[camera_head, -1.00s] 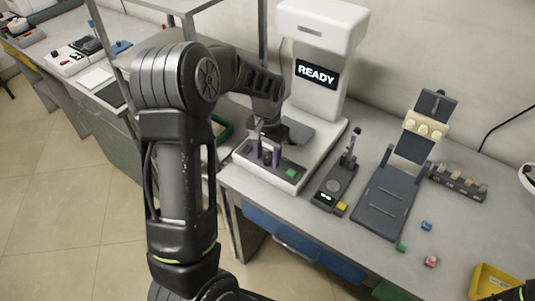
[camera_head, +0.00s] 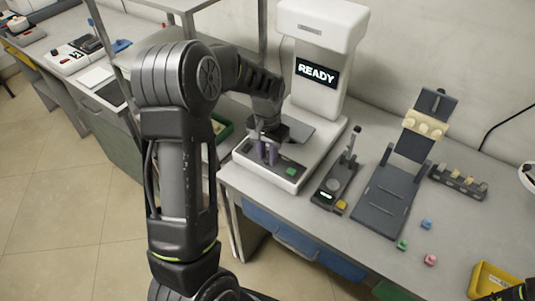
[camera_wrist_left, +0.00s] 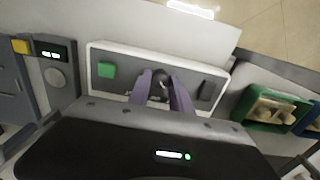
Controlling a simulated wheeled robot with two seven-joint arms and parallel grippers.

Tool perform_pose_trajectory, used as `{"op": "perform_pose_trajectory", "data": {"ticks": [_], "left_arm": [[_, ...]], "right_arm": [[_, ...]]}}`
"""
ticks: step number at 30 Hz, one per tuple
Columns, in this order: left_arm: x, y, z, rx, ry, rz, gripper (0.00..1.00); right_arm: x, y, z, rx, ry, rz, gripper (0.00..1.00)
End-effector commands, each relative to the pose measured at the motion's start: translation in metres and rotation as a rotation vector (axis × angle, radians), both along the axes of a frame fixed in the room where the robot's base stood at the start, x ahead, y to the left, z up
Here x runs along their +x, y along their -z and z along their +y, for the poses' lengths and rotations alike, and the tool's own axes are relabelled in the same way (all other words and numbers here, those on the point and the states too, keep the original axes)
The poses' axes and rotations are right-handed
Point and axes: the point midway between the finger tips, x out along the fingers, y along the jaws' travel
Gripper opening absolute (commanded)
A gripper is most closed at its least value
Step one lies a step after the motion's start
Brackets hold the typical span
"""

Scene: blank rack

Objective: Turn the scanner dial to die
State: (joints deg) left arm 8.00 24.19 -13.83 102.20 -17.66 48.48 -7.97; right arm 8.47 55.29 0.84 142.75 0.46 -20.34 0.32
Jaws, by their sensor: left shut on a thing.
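The white scanner (camera_head: 320,90) stands on the bench, and its screen (camera_head: 317,72) reads READY. Its grey front panel bears a green button (camera_head: 291,171) and a dark round dial (camera_wrist_left: 159,84). My left gripper (camera_head: 266,152) is over this panel, pointing down. In the left wrist view, its purple fingers (camera_wrist_left: 161,92) are shut on the dial, one on each side. The dial's marks are largely hidden by the fingers, so its setting cannot be read. My right gripper is not clearly in view; only a dark piece shows at the bottom right corner.
A small device with a display and yellow button (camera_head: 341,206) stands right of the scanner. Further right are a dark stand (camera_head: 386,205) with cream pieces, a dark rack (camera_head: 459,182), small coloured cubes (camera_head: 427,224) and a yellow tray (camera_head: 480,285). A green bin (camera_wrist_left: 246,103) is beside the scanner.

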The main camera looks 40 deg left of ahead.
Motion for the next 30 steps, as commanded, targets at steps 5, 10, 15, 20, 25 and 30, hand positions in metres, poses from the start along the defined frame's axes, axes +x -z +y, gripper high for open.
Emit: {"op": "perform_pose_trajectory", "data": {"ticks": [5,10,15,20,25,30], "left_arm": [[0.0,0.0,0.0,0.0,0.001,0.0,0.0],[0.0,0.0,0.0,0.0,0.017,-0.001,0.0],[0.0,0.001,0.0,0.0,0.07,0.0,0.0],[0.0,0.001,0.0,0.0,0.156,0.0,0.0],[0.0,0.001,0.0,0.0,0.284,-0.002,0.0],[0.0,0.001,0.001,0.001,0.43,-0.001,0.0]], "right_arm": [[0.0,0.0,0.0,0.0,0.0,0.0,0.36],[0.0,0.001,0.0,0.0,0.0,0.0,0.36],[0.001,0.004,0.0,0.001,-0.001,-0.001,0.36],[0.001,0.008,0.0,0.002,-0.001,-0.003,0.36],[0.002,0.012,0.001,0.003,-0.001,-0.005,0.36],[0.002,0.017,0.001,0.005,-0.002,-0.007,0.36]]}}
